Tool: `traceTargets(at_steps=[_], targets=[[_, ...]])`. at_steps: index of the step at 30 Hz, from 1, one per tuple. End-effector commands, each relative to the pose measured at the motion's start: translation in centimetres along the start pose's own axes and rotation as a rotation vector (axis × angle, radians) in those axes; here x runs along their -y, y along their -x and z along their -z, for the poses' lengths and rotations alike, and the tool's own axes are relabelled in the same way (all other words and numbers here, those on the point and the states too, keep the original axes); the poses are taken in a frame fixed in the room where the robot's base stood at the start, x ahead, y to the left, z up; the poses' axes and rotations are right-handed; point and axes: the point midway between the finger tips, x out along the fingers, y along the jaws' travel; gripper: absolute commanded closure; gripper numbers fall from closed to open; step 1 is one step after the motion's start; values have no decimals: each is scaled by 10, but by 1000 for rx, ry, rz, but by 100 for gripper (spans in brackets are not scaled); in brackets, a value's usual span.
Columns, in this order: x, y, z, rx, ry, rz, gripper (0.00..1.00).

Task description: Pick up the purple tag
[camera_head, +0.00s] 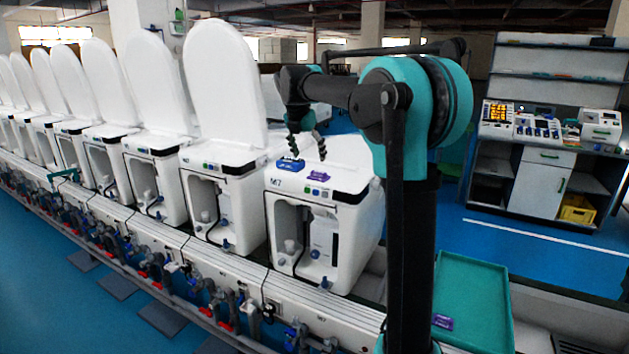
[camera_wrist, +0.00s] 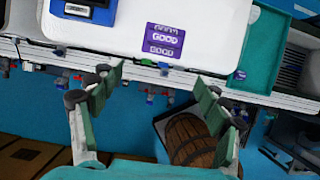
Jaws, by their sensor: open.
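A purple tag (camera_head: 318,175) lies on the white top of the nearest toilet unit (camera_head: 330,240). In the wrist view the purple tag (camera_wrist: 165,40) shows the word GOOD and lies on the white surface, ahead of the fingertips. A blue tag (camera_head: 290,164) lies to its left on the same top. My gripper (camera_head: 308,152) hangs above this top, fingers down. In the wrist view my gripper (camera_wrist: 160,76) is open, with nothing between its fingers. Another small purple tag (camera_head: 443,321) lies in the teal tray (camera_head: 475,275) at the right.
A row of toilets with raised white lids (camera_head: 222,85) runs to the left. Pipes and valves (camera_head: 200,285) line the front below. A cabinet with devices (camera_head: 545,165) stands at the back right. A wooden barrel-like object (camera_wrist: 190,140) shows low in the wrist view.

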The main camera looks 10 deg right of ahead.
Motion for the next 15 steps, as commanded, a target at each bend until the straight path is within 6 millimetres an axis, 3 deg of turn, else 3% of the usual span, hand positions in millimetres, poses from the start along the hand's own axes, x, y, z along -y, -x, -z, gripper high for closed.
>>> traceTargets(at_steps=[9,15], targets=[[0,57,0,0,1,0,24],[0,82,0,0,-1,0,24]])
